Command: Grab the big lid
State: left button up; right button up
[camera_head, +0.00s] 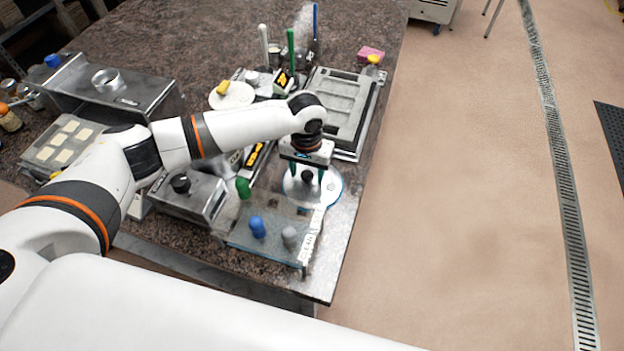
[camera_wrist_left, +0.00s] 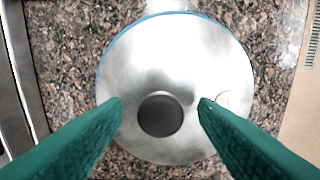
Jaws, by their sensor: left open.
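The big lid (camera_head: 327,189) is a round, silvery disc with a dark knob (camera_head: 307,176), lying near the right edge of the table. In the left wrist view the lid (camera_wrist_left: 180,60) fills the middle, with a blue line along its upper left rim, and its black knob (camera_wrist_left: 160,115) sits between the fingers. My left gripper (camera_head: 306,184) points down above the lid, with its green fingers open on either side of the knob. The fingertips (camera_wrist_left: 160,102) appear apart from the knob. My right gripper is not in view.
A grey frame (camera_head: 345,112) lies behind. Open floor (camera_head: 460,180) is to the right.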

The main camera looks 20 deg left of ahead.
pick_arm(q)
jog(key=c, duration=1.2)
jog(key=shift+o, duration=0.2)
jog(key=shift+r, duration=0.1)
